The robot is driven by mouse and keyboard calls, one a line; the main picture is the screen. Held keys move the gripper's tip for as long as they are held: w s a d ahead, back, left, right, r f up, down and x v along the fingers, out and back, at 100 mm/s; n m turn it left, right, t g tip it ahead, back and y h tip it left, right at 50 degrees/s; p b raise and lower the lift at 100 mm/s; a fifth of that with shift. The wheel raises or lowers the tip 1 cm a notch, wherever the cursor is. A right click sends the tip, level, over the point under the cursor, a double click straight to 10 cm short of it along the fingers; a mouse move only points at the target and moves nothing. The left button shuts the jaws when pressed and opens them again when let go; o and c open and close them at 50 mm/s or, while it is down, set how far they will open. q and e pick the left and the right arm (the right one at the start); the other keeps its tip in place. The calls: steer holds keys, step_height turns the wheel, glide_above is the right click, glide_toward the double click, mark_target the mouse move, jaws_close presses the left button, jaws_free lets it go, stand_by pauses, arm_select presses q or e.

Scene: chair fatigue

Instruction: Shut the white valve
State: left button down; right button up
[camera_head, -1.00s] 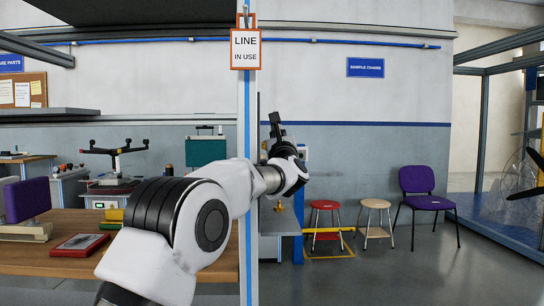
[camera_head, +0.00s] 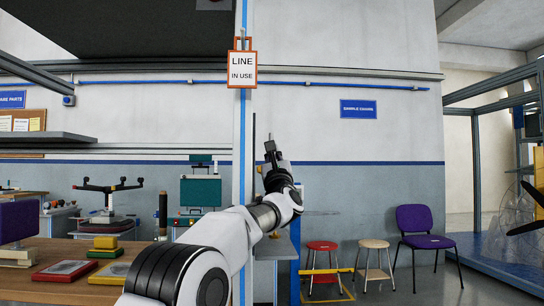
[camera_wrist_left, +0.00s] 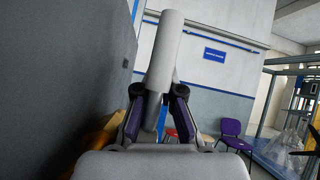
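My left gripper (camera_head: 270,148) is dark and points upward just right of the blue-striped post in the head view. In the left wrist view its two fingers (camera_wrist_left: 160,108) stand apart. A pale, rounded bar (camera_wrist_left: 165,50) rises between and above them; I cannot tell whether it is part of a valve or whether the fingers touch it. I cannot make out a white valve for certain in either view. My right gripper is not in view.
The post (camera_head: 243,200) carries a "LINE IN USE" sign (camera_head: 242,69). A blue pipe (camera_head: 350,86) runs along the wall. A red stool (camera_head: 323,246), a wooden stool (camera_head: 374,244) and a purple chair (camera_head: 424,226) stand right. A workbench (camera_head: 50,252) with boxes is left.

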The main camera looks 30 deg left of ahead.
arm_select(q)
steer(key=shift+d, duration=0.15)
steer(key=v, duration=1.2)
